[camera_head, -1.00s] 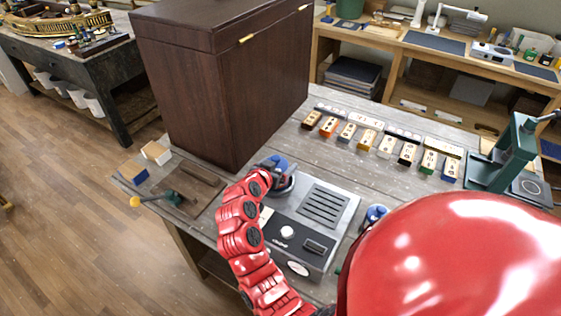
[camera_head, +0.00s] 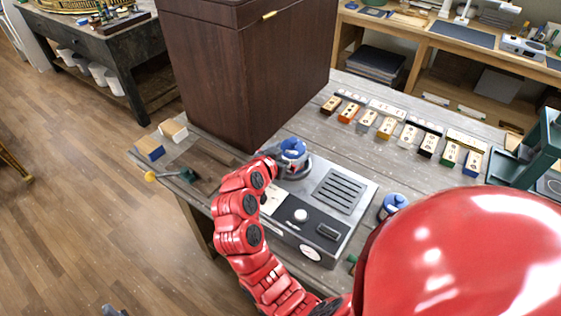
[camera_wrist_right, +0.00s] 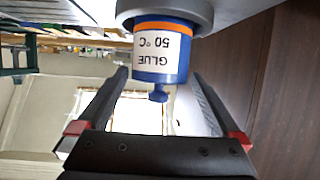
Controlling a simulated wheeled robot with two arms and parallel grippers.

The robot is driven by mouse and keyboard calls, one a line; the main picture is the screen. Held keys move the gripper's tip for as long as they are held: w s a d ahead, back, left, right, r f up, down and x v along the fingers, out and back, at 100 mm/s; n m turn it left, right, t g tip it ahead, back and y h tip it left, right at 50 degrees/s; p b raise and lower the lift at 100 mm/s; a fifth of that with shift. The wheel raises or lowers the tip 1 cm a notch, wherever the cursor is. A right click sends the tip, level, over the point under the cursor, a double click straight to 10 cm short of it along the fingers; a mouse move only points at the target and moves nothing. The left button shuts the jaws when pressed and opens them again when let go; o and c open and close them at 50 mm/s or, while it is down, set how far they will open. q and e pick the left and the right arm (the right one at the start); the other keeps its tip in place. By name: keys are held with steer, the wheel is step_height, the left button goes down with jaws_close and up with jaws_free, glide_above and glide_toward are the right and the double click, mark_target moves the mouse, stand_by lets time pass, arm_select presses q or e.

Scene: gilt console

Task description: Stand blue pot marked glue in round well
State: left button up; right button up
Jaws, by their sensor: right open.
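The blue pot (camera_head: 294,147) stands upright in the round grey well (camera_head: 302,171) at the back left of the grey machine. In the right wrist view, which is upside down, the pot (camera_wrist_right: 160,62) has an orange band and a white label reading "GLUE 50 °C". Its lower part is inside the grey rim of the well (camera_wrist_right: 190,14). My right gripper (camera_head: 279,158) is beside the pot. Its two fingers (camera_wrist_right: 160,82) are apart, one on either side of the pot's lid end, with gaps showing.
The machine (camera_head: 325,205) has a slotted grille, a knob and a dark front panel. A second blue container (camera_head: 393,206) stands right of it. A tall dark wooden box (camera_head: 245,85) is close behind. Several small marked blocks (camera_head: 408,135) line the back, beside a green press (camera_head: 530,155).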

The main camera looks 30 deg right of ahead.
mark_target(288, 154)
steer(key=b+v, duration=0.1)
steer(key=v, duration=0.5)
stand_by(0.5)
